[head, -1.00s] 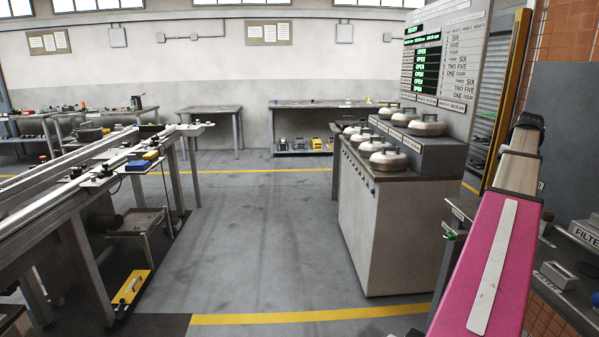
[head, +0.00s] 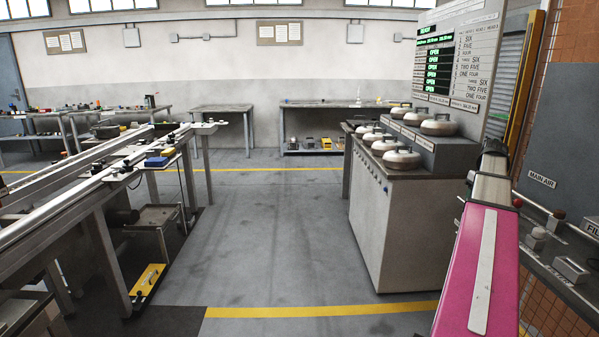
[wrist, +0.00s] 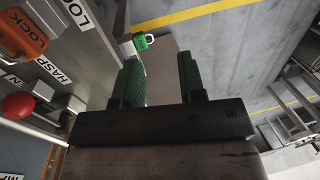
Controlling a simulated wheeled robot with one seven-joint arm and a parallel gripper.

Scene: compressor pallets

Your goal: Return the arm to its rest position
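My arm, with its pink link, reaches forward at the right of the head view. Its far end with my gripper (head: 494,150) is small there, beside the cabinet's right side. In the wrist view my gripper (wrist: 161,82) has its two green-padded fingers apart. I see nothing held between them; a grey-brown surface shows through the gap. A green padlock (wrist: 143,41) shows beyond the left finger, apart from it as far as I can tell.
A cabinet (head: 400,235) with several round lidded pots stands left of my arm. A panel labelled MAIN AIR (head: 541,180) is close on the right. The wrist view shows an orange lock (wrist: 22,36) and red knob (wrist: 18,105). Floor between bench (head: 100,235) and cabinet is clear.

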